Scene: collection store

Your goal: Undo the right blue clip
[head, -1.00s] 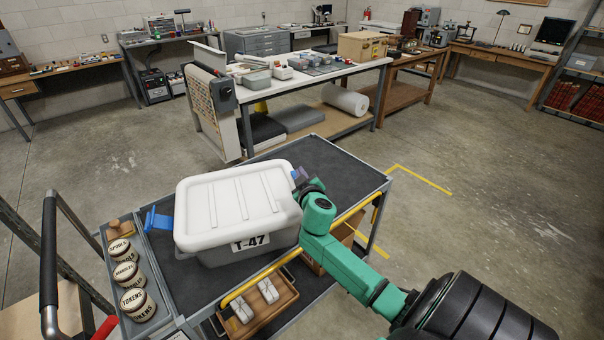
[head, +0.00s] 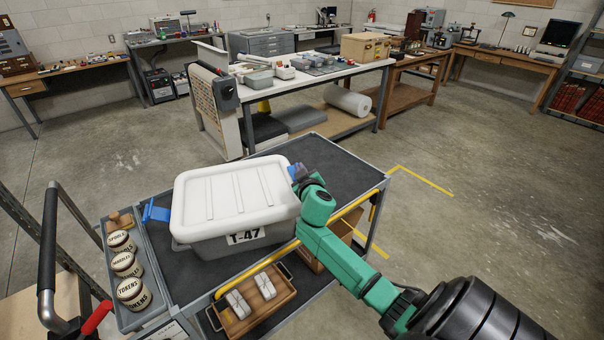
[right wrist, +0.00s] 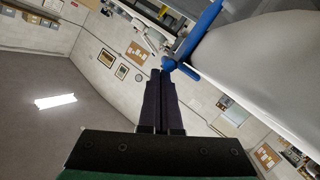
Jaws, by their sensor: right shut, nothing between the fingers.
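A grey box (head: 218,253) with a white lid (head: 235,197) and a T-47 label stands on the cart. The left blue clip (head: 156,212) sticks outward from the box's left side. The right blue clip (head: 294,170) shows at the lid's right edge, partly hidden by my right gripper (head: 301,176). In the right wrist view, the right clip (right wrist: 199,42) is a blue bar beside the pale lid. There my right gripper's dark fingers (right wrist: 163,72) are together and empty, tips at the clip's near end; contact is unclear. Whether this clip is latched is unclear. My left gripper is out of view.
The dark cart top (head: 342,175) is clear behind and right of the box. A yellow rail (head: 262,272) runs along its near side. Three labelled round containers (head: 127,264) stand in a tray at left. A wooden tray (head: 258,309) sits lower down.

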